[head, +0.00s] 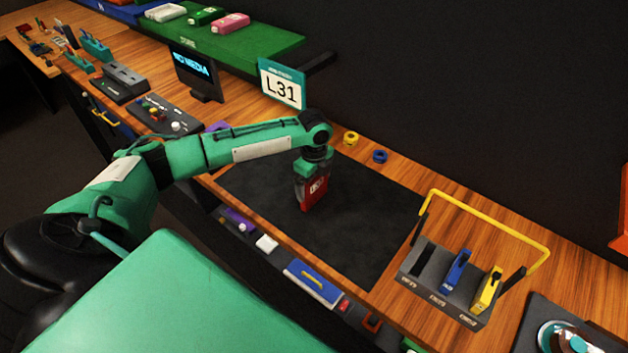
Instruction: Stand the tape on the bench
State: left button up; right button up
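The red tape (309,196) has a white label on its side and is upright under my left gripper (313,178). The gripper points down and is shut on the tape's upper part, which the fingers partly hide. The tape is over the black mat (355,225) on the wooden bench (400,190). I cannot tell whether its lower edge touches the mat. My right gripper is not in view.
A grey rack (416,265) with a yellow handle (490,222) holds a blue tape (455,270) and a yellow tape (486,290). Yellow (350,138) and blue (379,156) rings lie behind the mat. An L31 sign (282,88) stands at the back. The mat's right part is clear.

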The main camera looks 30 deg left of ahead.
pick_arm(q)
jog(key=shift+o, duration=0.4)
notch_tip(320, 180, up, 12)
jog(key=b, duration=0.3)
jog(key=shift+f+b, duration=0.2)
jog(key=shift+b, duration=0.15)
jog(key=shift+r, duration=0.3)
jog(key=shift+f, duration=0.1)
